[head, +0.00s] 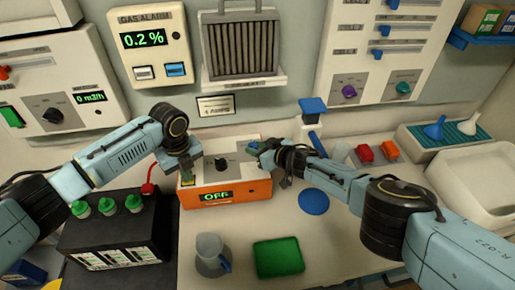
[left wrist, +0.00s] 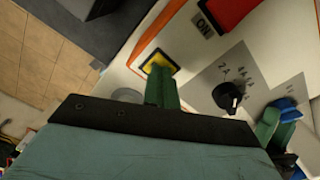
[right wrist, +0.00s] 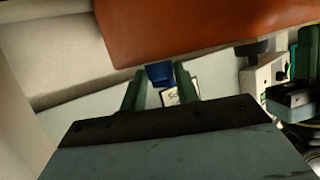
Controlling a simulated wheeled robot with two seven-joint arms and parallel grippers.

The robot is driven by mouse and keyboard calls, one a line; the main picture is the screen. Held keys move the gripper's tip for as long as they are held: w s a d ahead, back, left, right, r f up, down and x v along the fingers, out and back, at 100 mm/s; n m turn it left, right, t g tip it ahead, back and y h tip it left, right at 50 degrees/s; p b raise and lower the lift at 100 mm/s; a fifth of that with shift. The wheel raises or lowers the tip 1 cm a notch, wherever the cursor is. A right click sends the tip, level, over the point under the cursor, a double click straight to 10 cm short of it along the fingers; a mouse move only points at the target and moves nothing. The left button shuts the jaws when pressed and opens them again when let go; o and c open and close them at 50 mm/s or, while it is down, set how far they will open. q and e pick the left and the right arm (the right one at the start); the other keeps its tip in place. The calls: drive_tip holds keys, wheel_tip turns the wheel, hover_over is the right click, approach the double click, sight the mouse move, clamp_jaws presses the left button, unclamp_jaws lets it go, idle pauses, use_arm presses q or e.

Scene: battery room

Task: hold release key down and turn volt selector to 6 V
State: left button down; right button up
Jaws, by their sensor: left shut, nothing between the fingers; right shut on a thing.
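The orange and cream charger (head: 235,192) stands against the wall, its display (head: 216,196) reading OFF. My left gripper (head: 186,172) is shut and empty at its left end. In the left wrist view its fingertips (left wrist: 160,84) are on the yellow-edged key (left wrist: 165,57), apparently touching; how far down the key is I cannot tell. My right gripper (head: 262,154) is at the right end, shut on the blue selector knob (right wrist: 160,73). The knob also shows in the left wrist view (left wrist: 288,105). Its pointer and most of its scale are hidden.
A black knob (left wrist: 228,96) with an amp scale sits between the grippers. The black battery (head: 112,230) with green caps is at the left. A grey mug (head: 209,248), a green tray (head: 279,257) and a blue disc (head: 313,201) lie in front. Red clamps (head: 365,153) are at the right.

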drive_tip(key=shift+s+a+f, duration=0.1)
drive_tip(key=shift+s, duration=0.05)
drive_tip(key=o, duration=0.8)
drive_tip(key=shift+o, duration=0.8)
drive_tip(key=shift+d, duration=0.2)
drive_tip(key=shift+s+d+r, duration=0.15)
drive_tip(key=shift+d+r, duration=0.1)
drive_tip(key=shift+d, duration=0.15)
drive_tip(key=v, duration=0.6)
drive_tip(key=shift+s, duration=0.2)
